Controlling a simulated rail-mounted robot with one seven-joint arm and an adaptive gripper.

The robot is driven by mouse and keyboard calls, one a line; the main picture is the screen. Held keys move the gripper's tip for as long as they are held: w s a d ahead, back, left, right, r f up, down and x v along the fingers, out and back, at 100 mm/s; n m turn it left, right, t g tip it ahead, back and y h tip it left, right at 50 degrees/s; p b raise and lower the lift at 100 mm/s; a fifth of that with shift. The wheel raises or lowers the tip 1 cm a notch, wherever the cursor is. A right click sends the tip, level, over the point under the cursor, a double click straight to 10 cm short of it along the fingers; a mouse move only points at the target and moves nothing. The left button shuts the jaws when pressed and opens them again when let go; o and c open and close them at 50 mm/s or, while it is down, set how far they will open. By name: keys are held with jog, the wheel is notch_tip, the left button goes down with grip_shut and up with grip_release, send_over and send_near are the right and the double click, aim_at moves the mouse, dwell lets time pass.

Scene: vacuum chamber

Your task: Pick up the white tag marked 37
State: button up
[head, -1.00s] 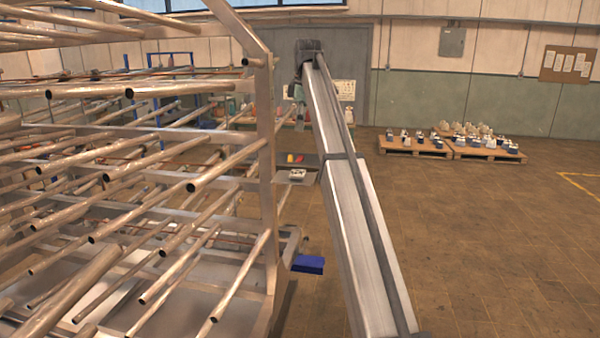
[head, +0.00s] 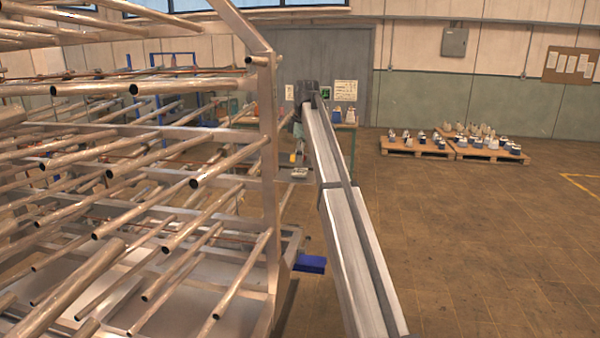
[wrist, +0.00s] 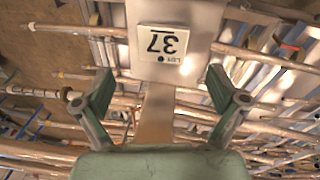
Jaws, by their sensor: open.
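The white tag (wrist: 162,47) shows in the wrist view, upper middle. It reads "LOT 37", upside down in the picture, and has a small dark hole. It lies against a pale grey plate (wrist: 196,20). My gripper (wrist: 160,88) is open and empty, with one green-padded finger on each side, below the tag in the picture. The tag is ahead of the fingertips and roughly centred between them; the gap in depth is hard to judge. In the head view my gripper (head: 298,133) hangs at the arm's far end, and I cannot make out the tag there.
A rack of metal tubes (head: 195,182) fills the left of the head view, close to my arm. A small ledge with a pale item (head: 299,173) and a blue block (head: 309,264) sit at its right side. Pallets (head: 412,147) stand far right; the floor between is open.

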aim_at(300, 171)
jog(key=f+p, duration=0.2)
jog(key=f, duration=0.2)
jog(key=shift+d+f, duration=0.1)
jog(key=shift+d, duration=0.1)
jog(key=shift+w+f, duration=0.15)
jog(key=shift+f, duration=0.15)
jog(key=c, duration=1)
jog(key=shift+c, duration=0.2)
jog(key=shift+r, duration=0.15)
